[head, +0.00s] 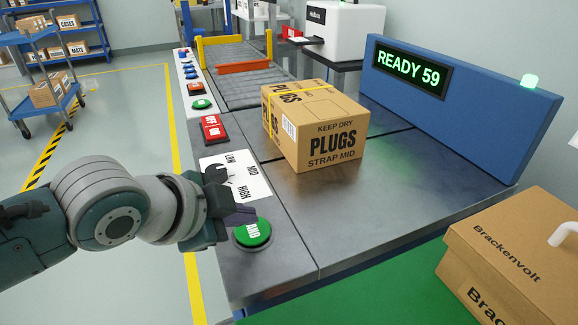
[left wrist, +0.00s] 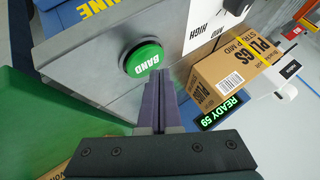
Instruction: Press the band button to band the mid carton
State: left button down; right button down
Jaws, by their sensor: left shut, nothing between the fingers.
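The green band button (head: 252,234) sits on the grey console at the front of the line. It also shows in the left wrist view (left wrist: 142,58), its face marked BAND. My left gripper (head: 243,214) is shut and empty, its fingertips close by the button; in the left wrist view the fingertips (left wrist: 160,76) appear beside its edge. I cannot tell whether they touch it. The carton (head: 318,140) marked PLUGS, STRAP MID stands upright on the metal table with a yellow band around it. The LOW, MID, HIGH plate (head: 240,183) is partly hidden by my gripper. My right gripper is not in view.
Red OFF/ON switch (head: 213,129) and other buttons line the console. A Brackenvolt box (head: 510,245) stands at the right. The metal table in front of the carton is clear.

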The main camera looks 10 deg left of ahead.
aim_at(246, 234)
pick_arm(q)
jog(key=shift+f, duration=0.25)
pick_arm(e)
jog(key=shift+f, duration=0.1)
